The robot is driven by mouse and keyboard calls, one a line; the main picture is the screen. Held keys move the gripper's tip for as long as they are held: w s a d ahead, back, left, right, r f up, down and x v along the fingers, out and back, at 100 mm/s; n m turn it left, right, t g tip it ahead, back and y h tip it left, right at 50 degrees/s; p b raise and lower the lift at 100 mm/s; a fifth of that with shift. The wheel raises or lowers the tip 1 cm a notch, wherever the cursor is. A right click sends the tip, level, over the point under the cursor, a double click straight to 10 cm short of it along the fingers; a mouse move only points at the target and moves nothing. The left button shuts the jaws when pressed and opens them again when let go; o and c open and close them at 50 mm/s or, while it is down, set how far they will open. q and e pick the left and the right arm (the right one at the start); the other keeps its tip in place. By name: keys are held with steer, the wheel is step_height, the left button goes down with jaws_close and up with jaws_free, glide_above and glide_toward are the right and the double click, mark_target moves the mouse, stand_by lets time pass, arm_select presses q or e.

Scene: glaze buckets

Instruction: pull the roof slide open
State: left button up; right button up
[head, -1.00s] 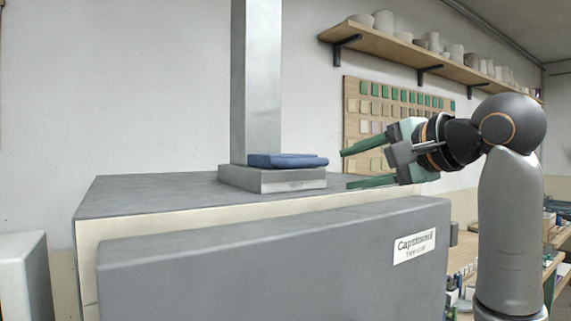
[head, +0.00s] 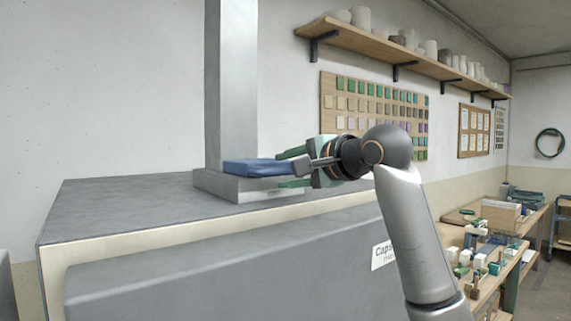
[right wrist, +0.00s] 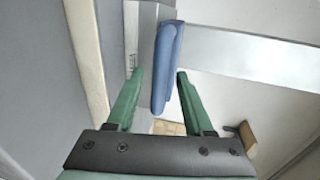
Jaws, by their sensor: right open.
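The roof slide shows as a flat blue piece (head: 252,167) on a grey block (head: 222,188) at the foot of the metal flue (head: 232,90), on top of the grey kiln (head: 120,205). My right gripper (head: 283,168) is open at the right end of the blue piece, one finger above its level and one below. In the right wrist view the blue piece (right wrist: 168,62) extends between the two green fingers (right wrist: 160,74), with gaps showing beside it. I cannot tell whether a finger touches it. My left gripper is out of view.
The kiln's front panel (head: 220,260) bears a label (head: 382,254). A shelf of pots (head: 400,52) and a board of colour tiles (head: 375,105) are on the back wall. A cluttered workbench (head: 490,255) stands at the right.

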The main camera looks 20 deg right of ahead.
steer(key=shift+w+a+f, duration=0.1)
steer(key=shift+w+a, duration=0.05)
steer(key=shift+w, duration=0.25)
steer(key=shift+c, duration=0.3)
jaws_close()
stand_by(0.9)
